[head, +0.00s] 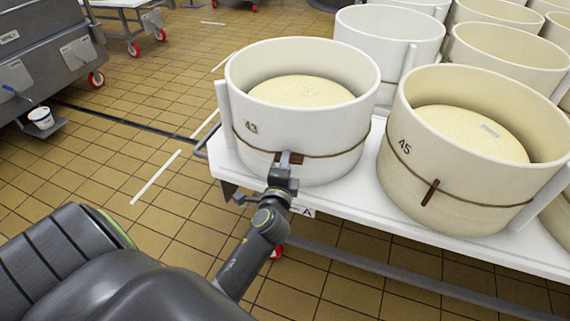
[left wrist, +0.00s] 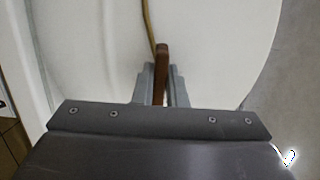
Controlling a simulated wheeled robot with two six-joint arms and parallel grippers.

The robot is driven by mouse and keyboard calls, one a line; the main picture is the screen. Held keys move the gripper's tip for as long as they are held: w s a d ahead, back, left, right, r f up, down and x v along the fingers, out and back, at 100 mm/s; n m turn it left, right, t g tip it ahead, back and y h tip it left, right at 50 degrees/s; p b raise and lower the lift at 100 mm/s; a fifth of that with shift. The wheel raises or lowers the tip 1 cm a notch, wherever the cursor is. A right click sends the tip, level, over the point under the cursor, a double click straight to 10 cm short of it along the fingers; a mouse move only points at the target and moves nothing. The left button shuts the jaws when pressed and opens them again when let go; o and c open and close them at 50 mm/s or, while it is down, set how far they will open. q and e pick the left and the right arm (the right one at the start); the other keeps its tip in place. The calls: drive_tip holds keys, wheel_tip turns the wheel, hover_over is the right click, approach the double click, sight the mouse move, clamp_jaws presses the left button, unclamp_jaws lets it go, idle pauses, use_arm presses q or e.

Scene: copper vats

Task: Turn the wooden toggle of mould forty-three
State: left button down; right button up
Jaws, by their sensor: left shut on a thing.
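Mould forty-three (head: 330,125) is a white round tub marked 43, with a pale cheese inside, standing at the near left corner of the white table. A brown cord runs around it. Its wooden toggle (head: 296,157) sits at the cord on the near side, partly hidden by my left gripper (head: 287,162). In the left wrist view the brown toggle (left wrist: 162,62) stands between the two grey fingers of my left gripper (left wrist: 161,85), which is shut on it. The cord (left wrist: 149,25) runs up from the toggle. My right gripper is not in view.
Mould 45 (head: 470,190) stands close on the right, with its own toggle (head: 430,193) slanted on its cord. More moulds (head: 388,32) stand behind. The white table edge (head: 340,204) lies below. Tiled floor (head: 130,110) is open on the left.

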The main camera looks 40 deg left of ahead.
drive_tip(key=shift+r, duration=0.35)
use_arm(q)
drive_tip(key=c, duration=1.5)
unclamp_jaws()
drive_tip(key=shift+o, duration=0.2)
drive_tip(key=shift+f, duration=0.1)
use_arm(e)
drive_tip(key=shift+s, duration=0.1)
